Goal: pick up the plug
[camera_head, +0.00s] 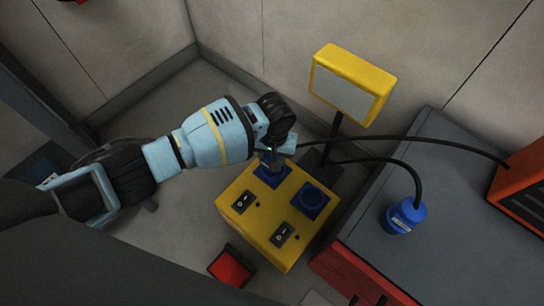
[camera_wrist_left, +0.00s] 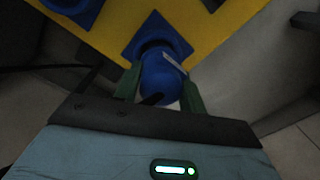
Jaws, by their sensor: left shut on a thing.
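My left gripper (camera_head: 277,154) is over the back socket (camera_head: 272,176) of the yellow socket box (camera_head: 262,232). In the left wrist view its green fingers (camera_wrist_left: 161,84) are shut on a blue plug (camera_wrist_left: 158,74). This plug is at the blue socket (camera_wrist_left: 150,38); I cannot tell how deep it sits. In the head view the gripper mostly hides it, and a black cable runs from there to the right. A second blue plug (camera_head: 404,215) stands on the grey bench with its cable arching up. My right gripper is not in view.
The box also has an uncovered blue socket (camera_head: 311,200) and two black switches (camera_head: 243,201). A yellow-framed panel (camera_head: 348,85) on a post stands behind it. The grey bench (camera_head: 440,170) and an orange machine (camera_head: 522,185) are at right. A red object (camera_head: 231,267) is low in front.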

